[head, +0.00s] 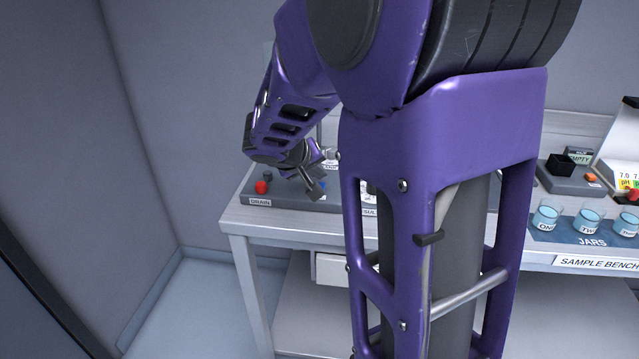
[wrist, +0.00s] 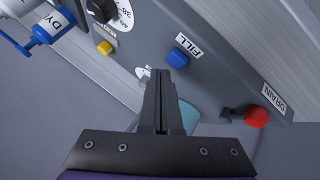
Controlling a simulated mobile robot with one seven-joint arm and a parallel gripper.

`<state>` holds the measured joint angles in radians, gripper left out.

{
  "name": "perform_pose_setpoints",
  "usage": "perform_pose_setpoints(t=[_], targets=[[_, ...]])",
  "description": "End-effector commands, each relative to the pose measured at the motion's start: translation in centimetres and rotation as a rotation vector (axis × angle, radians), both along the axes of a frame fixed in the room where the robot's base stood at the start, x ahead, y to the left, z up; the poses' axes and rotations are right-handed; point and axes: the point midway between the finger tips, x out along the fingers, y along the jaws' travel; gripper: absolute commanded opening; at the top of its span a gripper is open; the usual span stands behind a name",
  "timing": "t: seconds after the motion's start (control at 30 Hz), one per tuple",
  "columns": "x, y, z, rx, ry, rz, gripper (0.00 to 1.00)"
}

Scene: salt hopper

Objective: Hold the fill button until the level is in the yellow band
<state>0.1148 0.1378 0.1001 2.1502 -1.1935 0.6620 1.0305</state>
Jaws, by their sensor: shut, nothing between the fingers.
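The blue fill button (wrist: 186,48) sits on a grey panel beside the label FILL in the wrist view. My gripper (wrist: 160,72) is shut and empty, its fingertips just below and left of the button. I cannot tell if they touch it. In the head view my gripper (head: 317,187) is low over the panel, and a bit of blue beside it (head: 322,184) looks like the button. The red drain button (wrist: 256,117) is at the right in the wrist view, and also shows in the head view (head: 262,187). No level or yellow band is visible; my arm covers part of the bench.
In the head view, jars (head: 586,221) on a blue mat and a black block (head: 560,164) stand on the bench at the right.

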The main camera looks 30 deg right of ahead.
Motion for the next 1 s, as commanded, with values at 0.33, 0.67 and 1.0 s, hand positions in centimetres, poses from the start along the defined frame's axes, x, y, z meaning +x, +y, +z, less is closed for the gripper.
perform_pose_setpoints(t=[0.33, 0.67, 1.0], targets=[[0.0, 0.0, 1.0, 0.001, -0.002, -0.001, 0.00], [0.0, 0.0, 4.3, 0.000, -0.001, 0.000, 0.00], [0.0, 0.0, 5.0, 0.001, -0.001, 0.000, 0.00]])
